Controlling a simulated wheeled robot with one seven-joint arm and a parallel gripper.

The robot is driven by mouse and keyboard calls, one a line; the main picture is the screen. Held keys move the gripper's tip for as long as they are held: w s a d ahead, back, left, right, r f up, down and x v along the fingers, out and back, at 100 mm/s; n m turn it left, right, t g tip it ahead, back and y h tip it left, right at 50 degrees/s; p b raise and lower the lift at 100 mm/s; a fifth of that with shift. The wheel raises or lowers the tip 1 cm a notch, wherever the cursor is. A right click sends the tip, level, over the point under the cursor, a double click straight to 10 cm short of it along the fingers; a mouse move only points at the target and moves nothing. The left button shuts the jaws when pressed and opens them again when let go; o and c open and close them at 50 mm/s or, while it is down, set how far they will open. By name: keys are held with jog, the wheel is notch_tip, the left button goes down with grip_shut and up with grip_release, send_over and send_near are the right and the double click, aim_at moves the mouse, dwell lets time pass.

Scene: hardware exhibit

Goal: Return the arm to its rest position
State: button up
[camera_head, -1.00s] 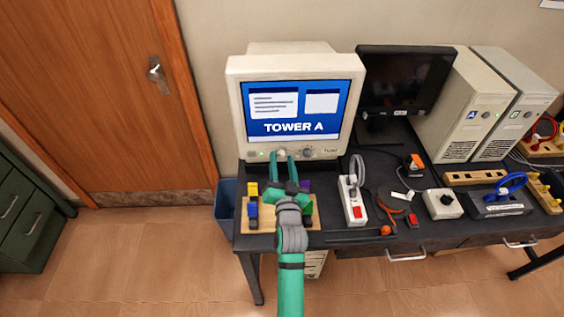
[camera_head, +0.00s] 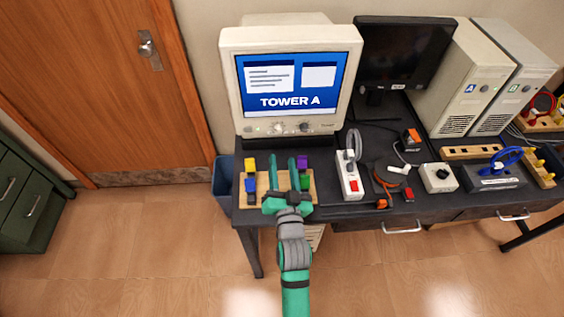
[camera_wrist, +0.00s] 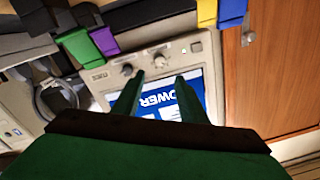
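My gripper (camera_head: 283,176) is the green one at the end of my green and grey arm. In the head view it is over the wooden board (camera_head: 240,197) at the desk's left end, in front of the beige CRT monitor (camera_head: 230,75). Its two fingers are apart with nothing between them. In the wrist view the fingers (camera_wrist: 153,95) are also spread, with the lit screen (camera_wrist: 150,113) behind them. The screen reads "TOWER A". Yellow (camera_head: 250,164), blue (camera_head: 251,185), purple (camera_head: 302,162) and green (camera_head: 305,182) blocks sit on the board, on both sides of the fingers.
Right of the board are a white power strip (camera_head: 349,178), a cable, a white box (camera_head: 438,178) and two beige towers (camera_head: 461,90). A dark monitor (camera_head: 400,55) stands behind. A blue bin (camera_head: 222,180) is left of the desk. The floor in front is clear.

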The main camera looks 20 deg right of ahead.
dwell(0.4)
jog(key=shift+n+g+y, duration=0.3)
jog(key=shift+n+y, duration=0.1)
jog(key=shift+n, duration=0.4)
jog(key=s+a+f, duration=0.1)
jog(key=s, duration=0.1)
jog(key=s+a+f, duration=0.1)
jog(key=s+f, duration=0.1)
jog(key=s+a+f, duration=0.1)
jog(key=s+a, duration=0.1)
jog(key=shift+s+f, duration=0.25)
jog(key=shift+f, duration=0.15)
jog(key=s+a+n+y, duration=0.1)
jog(key=s+a, duration=0.3)
jog(key=s, duration=0.5)
jog(key=s+a+f+n+g+y, duration=0.1)
jog(key=s+a+n, duration=0.2)
jog(key=s, duration=0.6)
jog(key=s+a+f+n+y, duration=0.1)
jog(key=s+a+n, duration=0.1)
jog(key=s+a, duration=0.4)
jog(key=s, duration=0.3)
jog(key=shift+s+g+y, duration=0.3)
jog(key=shift+s+g, duration=0.1)
